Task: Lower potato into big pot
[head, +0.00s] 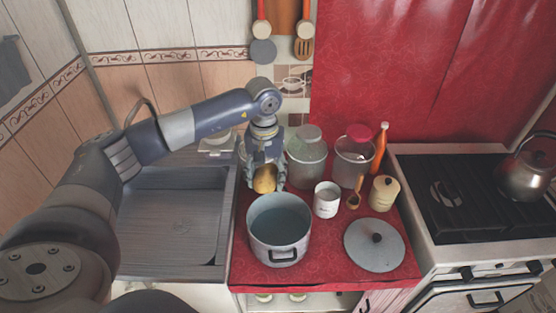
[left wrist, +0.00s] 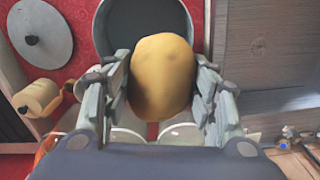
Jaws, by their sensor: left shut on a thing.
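The potato (head: 264,179) is yellow-brown and held between the fingers of my left gripper (head: 264,180). In the left wrist view the potato (left wrist: 162,77) sits between both fingers, with the pot partly hidden behind it. The big pot (head: 279,250) is grey metal, open, and stands on the red oilcloth counter. In the head view the potato is just behind the pot's far rim. Its exact height over the counter is hard to tell. My right gripper is not in view.
A grey lid (head: 374,252) lies right of the pot. A white mug (head: 327,200), a cream canister (head: 383,193) and two large jars (head: 306,160) stand close by. The sink (head: 170,215) is to the left, the stove (head: 465,195) to the right.

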